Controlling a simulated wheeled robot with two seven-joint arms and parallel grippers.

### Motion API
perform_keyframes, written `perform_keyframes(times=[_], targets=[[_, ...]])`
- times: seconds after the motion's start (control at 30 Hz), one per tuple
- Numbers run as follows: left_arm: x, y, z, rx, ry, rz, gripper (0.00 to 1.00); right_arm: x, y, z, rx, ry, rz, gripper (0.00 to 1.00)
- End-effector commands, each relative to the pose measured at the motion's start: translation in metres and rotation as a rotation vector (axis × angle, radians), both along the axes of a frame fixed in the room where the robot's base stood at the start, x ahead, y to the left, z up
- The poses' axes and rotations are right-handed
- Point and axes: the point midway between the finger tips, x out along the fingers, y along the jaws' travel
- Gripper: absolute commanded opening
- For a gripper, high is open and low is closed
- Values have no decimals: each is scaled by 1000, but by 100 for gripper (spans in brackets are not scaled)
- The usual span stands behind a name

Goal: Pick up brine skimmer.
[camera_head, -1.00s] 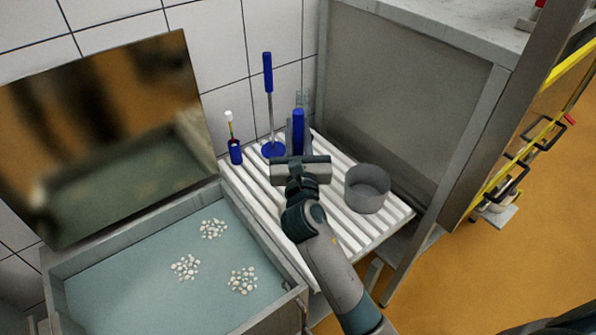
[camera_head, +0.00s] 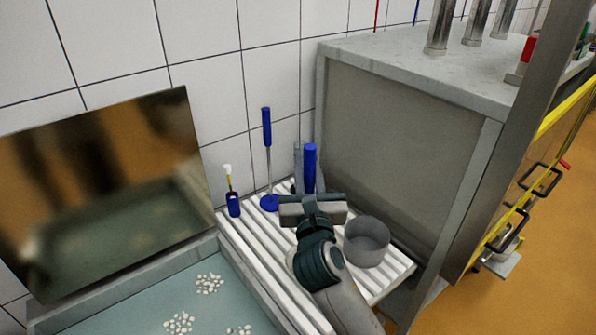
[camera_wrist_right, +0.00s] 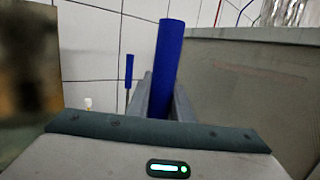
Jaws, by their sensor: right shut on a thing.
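My right gripper (camera_head: 305,180) reaches over the white slatted rack and is shut on an upright, thick blue handle (camera_head: 309,165), which I take to be the brine skimmer's. The right wrist view shows the handle (camera_wrist_right: 167,70) standing between the two grey fingers. The lower part of this tool is hidden behind the gripper, so I cannot tell its clearance from the rack. My left gripper is not in view.
On the slatted rack (camera_head: 257,240) stand a blue-handled rod on a round base (camera_head: 269,203), a small blue holder (camera_head: 234,207) and a grey pot (camera_head: 367,243). A steel cabinet (camera_head: 405,135) blocks the right; a basin (camera_head: 150,300) lies front left.

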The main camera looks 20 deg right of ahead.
Motion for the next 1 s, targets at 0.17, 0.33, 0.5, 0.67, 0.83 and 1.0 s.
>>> perform_keyframes(times=[0.17,0.33,0.5,0.67,0.83,1.0], targets=[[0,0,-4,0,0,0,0,-26,-22,22,-3,-7,1,0],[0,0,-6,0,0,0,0,-47,-40,38,-3,-7,1,0],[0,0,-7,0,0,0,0,-59,-51,48,-1,-5,0,0],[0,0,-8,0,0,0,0,-64,-55,52,0,-4,1,0],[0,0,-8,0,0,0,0,-65,-56,53,0,-3,0,0],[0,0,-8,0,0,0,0,-65,-56,53,0,-3,0,0]])
